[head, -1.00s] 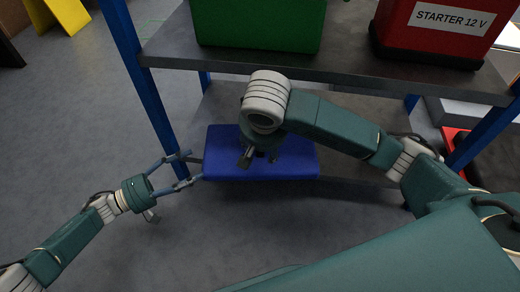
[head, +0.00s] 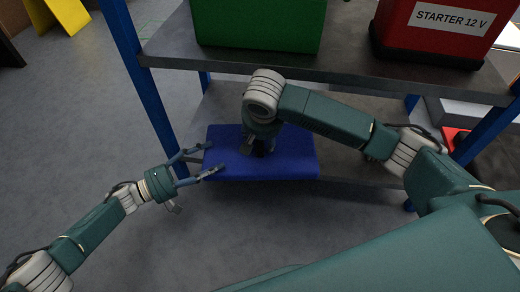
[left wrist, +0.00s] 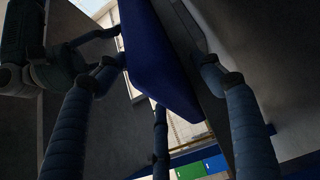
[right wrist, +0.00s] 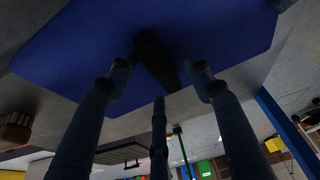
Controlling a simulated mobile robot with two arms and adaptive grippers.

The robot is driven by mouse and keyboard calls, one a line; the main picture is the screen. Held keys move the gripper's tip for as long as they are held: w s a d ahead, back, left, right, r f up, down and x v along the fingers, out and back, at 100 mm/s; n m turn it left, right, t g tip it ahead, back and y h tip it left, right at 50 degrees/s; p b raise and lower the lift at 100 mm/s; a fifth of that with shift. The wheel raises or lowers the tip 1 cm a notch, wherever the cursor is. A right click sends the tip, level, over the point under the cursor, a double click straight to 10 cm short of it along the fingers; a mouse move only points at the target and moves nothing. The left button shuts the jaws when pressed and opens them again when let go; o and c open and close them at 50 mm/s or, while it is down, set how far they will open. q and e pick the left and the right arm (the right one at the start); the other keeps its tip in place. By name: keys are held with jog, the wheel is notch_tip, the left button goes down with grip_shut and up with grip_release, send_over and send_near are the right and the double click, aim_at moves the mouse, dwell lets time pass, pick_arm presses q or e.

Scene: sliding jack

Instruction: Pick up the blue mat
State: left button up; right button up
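The blue mat (head: 290,165) is a thick slab at the lower shelf level of the rack. My left gripper (head: 214,158) is open at the mat's left end, with its fingertips overlapping that end. In the left wrist view the mat (left wrist: 155,60) lies between the spread fingers; contact cannot be told. My right gripper (head: 258,148) is over the mat's middle, its fingers partly hidden by its own wrist. In the right wrist view its fingers are apart on either side of a dark handle-like piece (right wrist: 157,60) against the mat (right wrist: 215,30).
The rack's upper shelf (head: 340,75) is close behind my right arm and carries a green box (head: 260,25) and a red starter box (head: 435,30). A blue rack post (head: 150,90) stands just behind my left gripper.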

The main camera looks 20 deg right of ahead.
pick_arm(q)
jog(key=c, duration=1.4)
pick_arm(e)
grip_shut()
pick_arm(q)
jog(key=shift+r, duration=0.2)
pick_arm(e)
jog(key=shift+r, duration=0.15)
